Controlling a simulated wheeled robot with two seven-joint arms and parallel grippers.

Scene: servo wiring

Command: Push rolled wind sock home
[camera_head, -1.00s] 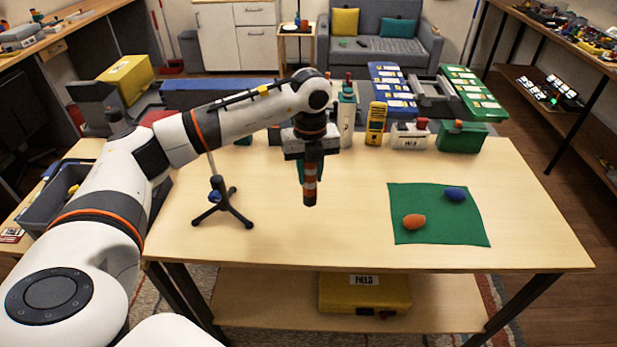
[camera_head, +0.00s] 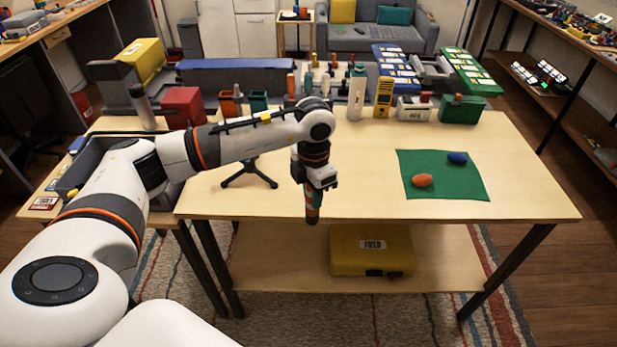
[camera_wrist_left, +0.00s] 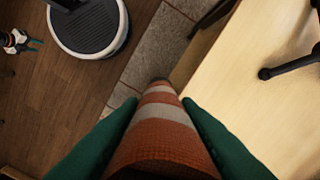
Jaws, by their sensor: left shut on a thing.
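My left gripper (camera_head: 313,190) is shut on the rolled wind sock (camera_head: 313,208), an orange and white striped roll that hangs down at the table's front edge. In the left wrist view the sock (camera_wrist_left: 160,130) runs away between two green fingers, its narrower end pointing out. The upper part of the sock is hidden by the gripper in the head view. A black tripod (camera_head: 250,176) stands on the table left of the gripper, its upper part hidden behind my arm. My right gripper (camera_wrist_left: 32,45) shows small at the left wrist view's top left, its fingers apart.
A green mat (camera_head: 445,187) at the table's right holds an orange item (camera_head: 422,181) and a blue item (camera_head: 457,158). Bottles, boxes and a yellow meter (camera_head: 383,97) line the back. A yellow case (camera_head: 372,250) sits on the lower shelf. The table's middle is clear.

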